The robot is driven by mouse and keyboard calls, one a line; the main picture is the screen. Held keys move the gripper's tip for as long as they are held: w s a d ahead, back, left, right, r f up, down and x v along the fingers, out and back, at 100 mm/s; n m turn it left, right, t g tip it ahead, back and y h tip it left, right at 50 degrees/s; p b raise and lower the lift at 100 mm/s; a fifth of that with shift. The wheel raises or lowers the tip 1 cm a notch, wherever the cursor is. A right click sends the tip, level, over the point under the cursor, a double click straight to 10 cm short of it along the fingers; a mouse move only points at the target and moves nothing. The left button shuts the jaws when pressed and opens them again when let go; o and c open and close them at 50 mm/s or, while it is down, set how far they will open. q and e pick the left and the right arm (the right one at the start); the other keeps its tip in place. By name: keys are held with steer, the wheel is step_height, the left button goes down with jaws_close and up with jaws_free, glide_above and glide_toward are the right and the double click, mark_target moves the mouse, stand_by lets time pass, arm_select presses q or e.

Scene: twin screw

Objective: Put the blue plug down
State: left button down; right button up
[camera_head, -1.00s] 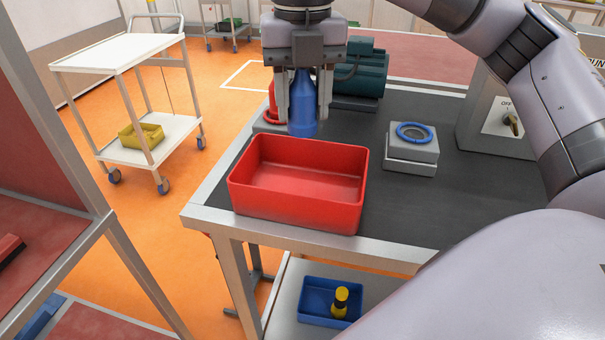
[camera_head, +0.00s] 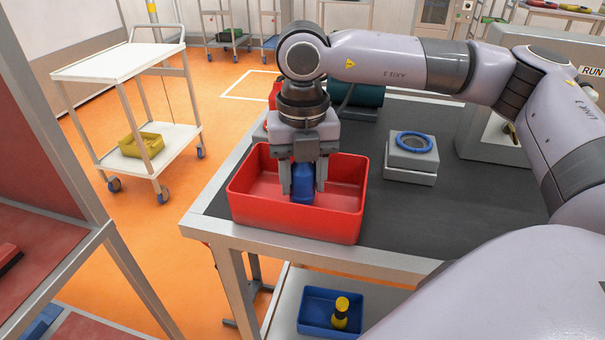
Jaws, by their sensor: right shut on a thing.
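The blue plug (camera_head: 303,184) is upright between the fingers of my right gripper (camera_head: 304,190), which is shut on it. The gripper points straight down into the red bin (camera_head: 295,222), and the plug's lower end is inside the bin, below its rim. I cannot tell whether the plug touches the bin floor. The red bin stands at the near left corner of the dark-topped table (camera_head: 440,225). My left gripper is not in view.
A grey block with a blue ring (camera_head: 413,142) stands right of the bin. A dark green machine (camera_head: 358,93) is behind my gripper. A blue tray (camera_head: 318,315) with a yellow-and-black item sits on the lower shelf. A white cart (camera_head: 130,80) stands left.

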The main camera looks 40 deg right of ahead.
steer(key=shift+f+b, duration=0.4)
steer(key=shift+b, duration=0.05)
steer(key=shift+f, duration=0.25)
steer(key=o, duration=1.3)
steer(key=shift+r, duration=0.1)
steer(key=shift+r+p, duration=0.4)
steer(key=shift+r, duration=0.15)
step_height(320, 180, up, 12)
steer(key=shift+r+p, duration=0.1)
steer(key=shift+p, duration=0.2)
